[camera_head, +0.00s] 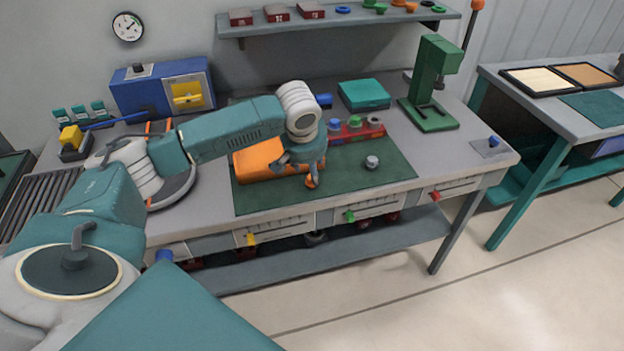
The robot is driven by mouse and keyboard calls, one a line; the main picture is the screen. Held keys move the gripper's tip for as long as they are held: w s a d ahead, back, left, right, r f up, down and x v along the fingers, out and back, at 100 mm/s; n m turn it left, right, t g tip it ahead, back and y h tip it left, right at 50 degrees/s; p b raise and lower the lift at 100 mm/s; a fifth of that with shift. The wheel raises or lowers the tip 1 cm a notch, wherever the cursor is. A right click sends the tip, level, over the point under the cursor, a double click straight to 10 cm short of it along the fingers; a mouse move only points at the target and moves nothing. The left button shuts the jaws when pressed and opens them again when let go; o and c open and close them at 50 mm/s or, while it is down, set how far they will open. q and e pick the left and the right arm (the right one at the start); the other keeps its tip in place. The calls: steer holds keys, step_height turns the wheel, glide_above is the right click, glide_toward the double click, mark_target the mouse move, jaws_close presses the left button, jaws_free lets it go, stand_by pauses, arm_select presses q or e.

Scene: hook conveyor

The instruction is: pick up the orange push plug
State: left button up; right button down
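The small orange push plug (311,182) is on the dark green mat (345,178), just right of a larger orange case (258,160). My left gripper (303,168) points down right over the plug, and its fingers partly hide it. I cannot tell whether the fingers touch the plug or whether they are open or shut. My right gripper is not in view.
A red block (342,137) with blue, green and grey plugs stands behind the gripper. A grey plug (372,162) sits on the mat to the right. A teal box (364,95) and a green press (432,85) stand farther back. The mat's front right is clear.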

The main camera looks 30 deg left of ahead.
arm_select(q)
steer(key=p+x, duration=0.1)
steer(key=x, duration=0.2)
steer(key=shift+f, duration=0.3)
steer(key=shift+w+f, duration=0.1)
steer(key=shift+f, duration=0.2)
steer(key=c, duration=0.9)
steer(key=shift+r, duration=0.1)
